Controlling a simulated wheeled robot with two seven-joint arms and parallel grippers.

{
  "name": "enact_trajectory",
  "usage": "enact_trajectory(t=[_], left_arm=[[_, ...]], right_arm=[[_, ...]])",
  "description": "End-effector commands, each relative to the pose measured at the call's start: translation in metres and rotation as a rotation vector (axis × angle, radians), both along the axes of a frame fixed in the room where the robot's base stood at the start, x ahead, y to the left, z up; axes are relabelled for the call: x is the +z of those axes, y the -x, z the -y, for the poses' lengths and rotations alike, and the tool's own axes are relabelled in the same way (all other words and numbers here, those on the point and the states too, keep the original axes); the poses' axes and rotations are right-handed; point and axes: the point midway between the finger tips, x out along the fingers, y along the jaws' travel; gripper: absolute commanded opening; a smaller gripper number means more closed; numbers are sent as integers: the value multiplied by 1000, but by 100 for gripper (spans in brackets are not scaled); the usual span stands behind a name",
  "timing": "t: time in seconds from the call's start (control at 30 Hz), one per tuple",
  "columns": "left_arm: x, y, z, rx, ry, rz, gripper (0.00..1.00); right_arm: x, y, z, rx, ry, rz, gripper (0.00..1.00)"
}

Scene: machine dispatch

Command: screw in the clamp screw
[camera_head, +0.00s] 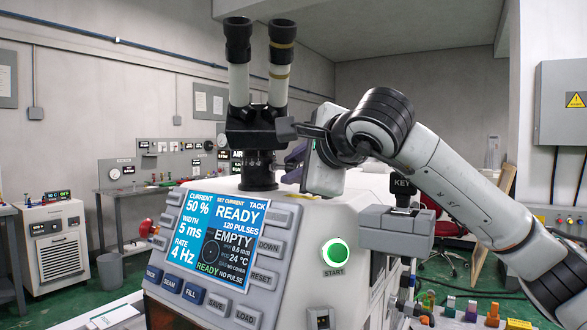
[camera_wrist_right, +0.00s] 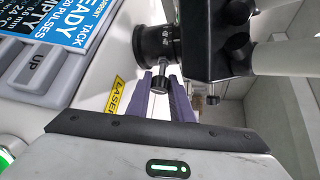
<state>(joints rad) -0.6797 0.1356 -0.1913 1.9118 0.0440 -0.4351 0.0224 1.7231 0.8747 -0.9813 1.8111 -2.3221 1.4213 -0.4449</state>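The clamp screw (camera_wrist_right: 159,85) is a small dark knob on a short light stem, sticking out of the black collar (camera_wrist_right: 158,44) under the microscope in the right wrist view. The purple fingers of my right gripper (camera_wrist_right: 161,92) stand one on each side of the knob, with a gap about as wide as the knob, and look shut on it. In the head view the right gripper (camera_head: 296,156) reaches in from the right beside the microscope column (camera_head: 257,172); the screw is hidden there. My left gripper is not in view.
The machine's panel (camera_head: 222,245) reads READY and EMPTY, with a green-lit START button (camera_head: 336,252) beside it. The twin eyepieces (camera_head: 260,45) rise above the column. A grey KEY block (camera_head: 398,232) stands below my right arm. A second small knob (camera_wrist_right: 212,100) shows in the wrist view.

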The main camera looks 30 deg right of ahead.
Motion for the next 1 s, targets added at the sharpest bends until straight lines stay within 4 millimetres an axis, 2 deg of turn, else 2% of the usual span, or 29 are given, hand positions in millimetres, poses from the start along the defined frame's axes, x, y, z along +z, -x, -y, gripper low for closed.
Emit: enact_trajectory(t=[0.27,0.47,1.0], left_arm=[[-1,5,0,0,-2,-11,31],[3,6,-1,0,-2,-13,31],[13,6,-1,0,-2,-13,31]], right_arm=[[0,0,-1,2,-26,-18,0],[1,0,-1,3,-109,-67,0],[0,0,-1,4,-531,-315,0]])
